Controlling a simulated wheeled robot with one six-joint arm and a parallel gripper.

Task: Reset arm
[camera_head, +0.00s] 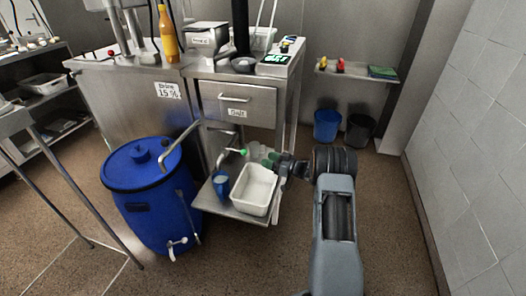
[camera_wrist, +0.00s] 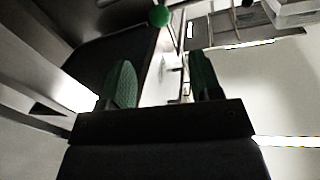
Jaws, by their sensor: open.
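My gripper (camera_head: 268,158) is at the end of my grey arm, above the back of the low shelf in the head view. In the wrist view my gripper (camera_wrist: 163,85) shows two green finger pads spread apart with nothing held between them. A white basin (camera_head: 253,190) sits on the low shelf just below and in front of my gripper. A green knob (camera_wrist: 159,15) shows ahead of the fingers in the wrist view, and a green tip (camera_head: 243,152) shows left of my gripper in the head view.
A blue barrel (camera_head: 150,200) with a tap stands left of the low shelf (camera_head: 222,208). A blue jug (camera_head: 220,184) stands beside the basin. The steel cabinet with a drawer (camera_head: 238,103) rises behind. Blue (camera_head: 327,125) and dark (camera_head: 359,130) bins stand at the back. Floor is free at right.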

